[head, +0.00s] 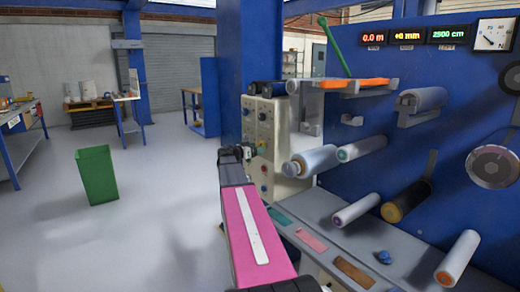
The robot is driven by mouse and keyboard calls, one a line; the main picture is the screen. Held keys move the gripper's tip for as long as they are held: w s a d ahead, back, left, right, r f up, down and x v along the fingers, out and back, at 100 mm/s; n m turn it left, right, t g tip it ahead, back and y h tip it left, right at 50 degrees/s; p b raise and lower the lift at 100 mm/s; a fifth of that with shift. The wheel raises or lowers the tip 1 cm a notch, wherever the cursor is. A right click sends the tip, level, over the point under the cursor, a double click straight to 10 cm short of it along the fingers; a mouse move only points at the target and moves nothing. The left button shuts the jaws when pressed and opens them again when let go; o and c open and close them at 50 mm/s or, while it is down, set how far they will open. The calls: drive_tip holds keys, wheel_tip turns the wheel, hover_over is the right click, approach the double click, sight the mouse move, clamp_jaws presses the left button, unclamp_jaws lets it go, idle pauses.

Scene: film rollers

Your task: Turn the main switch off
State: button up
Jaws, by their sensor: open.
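The control panel (257,122) is a cream box on the blue machine, with several small dark knobs and coloured buttons on its face. I cannot tell which of them is the main switch; the labels are too small to read. My gripper (249,151) is black, at the end of my pink arm, in front of the panel's lower left part. It is open and no object shows in it. It hides part of the panel edge, and I cannot tell whether it touches the panel.
Rollers (314,162) jut out right of the panel, above a grey ledge (312,208) with coloured pieces. A green bar (334,46) leans above an orange part (357,83). A green bin (97,175) stands at left. The grey floor (160,215) between bin and machine is clear.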

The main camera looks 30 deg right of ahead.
drive_tip(key=shift+d, duration=1.35)
drive_tip(key=shift+c, duration=0.4)
drive_tip(key=c, duration=0.9)
drive_tip(key=shift+o, duration=0.2)
